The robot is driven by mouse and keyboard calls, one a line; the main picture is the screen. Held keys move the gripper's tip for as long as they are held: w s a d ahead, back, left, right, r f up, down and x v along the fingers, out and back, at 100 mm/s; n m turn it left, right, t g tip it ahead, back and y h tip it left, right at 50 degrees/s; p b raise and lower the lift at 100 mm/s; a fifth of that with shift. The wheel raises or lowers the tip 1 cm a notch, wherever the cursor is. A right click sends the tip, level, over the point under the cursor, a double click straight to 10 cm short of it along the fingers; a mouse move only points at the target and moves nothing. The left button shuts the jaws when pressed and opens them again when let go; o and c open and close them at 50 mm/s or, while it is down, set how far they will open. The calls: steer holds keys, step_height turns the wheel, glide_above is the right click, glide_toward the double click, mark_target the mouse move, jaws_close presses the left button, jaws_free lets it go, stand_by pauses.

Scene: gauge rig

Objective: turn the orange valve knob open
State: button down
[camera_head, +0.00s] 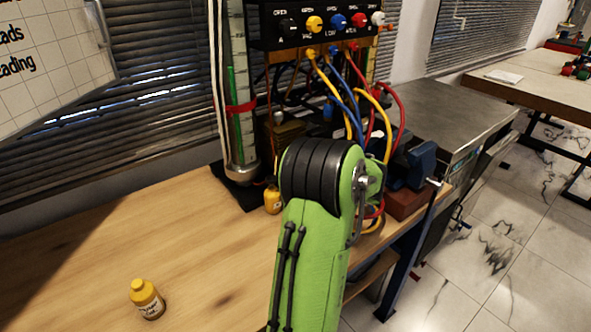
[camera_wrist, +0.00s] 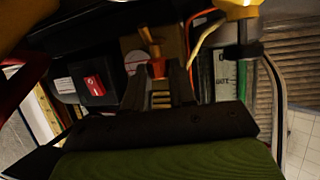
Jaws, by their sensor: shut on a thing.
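In the wrist view the orange valve knob (camera_wrist: 157,69) shows small and dim, between the tips of my gripper (camera_wrist: 158,80). The two dark fingers stand on either side of it, and my gripper is shut on it. A brassy stem or handle rises above the knob in that picture. How far the knob is turned I cannot tell. In the head view my green arm hides both the gripper and the orange knob.
A gauge column (camera_head: 238,100) with green fluid and a red band stands at the bench's back. A black panel (camera_head: 330,22) carries coloured knobs and hoses. A blue vise (camera_head: 418,165) stands right. A yellow bottle (camera_head: 147,298) stands front left; the bench (camera_head: 190,235) is otherwise clear there.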

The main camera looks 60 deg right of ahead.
steer(key=shift+s+d+f+n+t+y+p, duration=0.15)
steer(key=shift+n+t+y, duration=0.15)
steer(key=shift+n+y, duration=0.35)
steer(key=shift+r+n+t+y+p, duration=0.1)
steer(key=shift+n+t+y, duration=0.2)
steer(key=shift+n+y, duration=0.3)
steer(key=shift+s+d+f+n+t+y+p, duration=0.15)
steer(key=shift+n+t+y, duration=0.15)
steer(key=shift+n+y, duration=0.3)
steer(key=shift+w+y, duration=0.1)
steer(key=shift+y, duration=0.15)
steer(key=c, duration=1.2)
jaws_free()
steer(key=shift+r, duration=0.1)
steer(key=p+v, duration=0.4)
steer(key=v, duration=1.1)
steer(key=shift+s, duration=0.35)
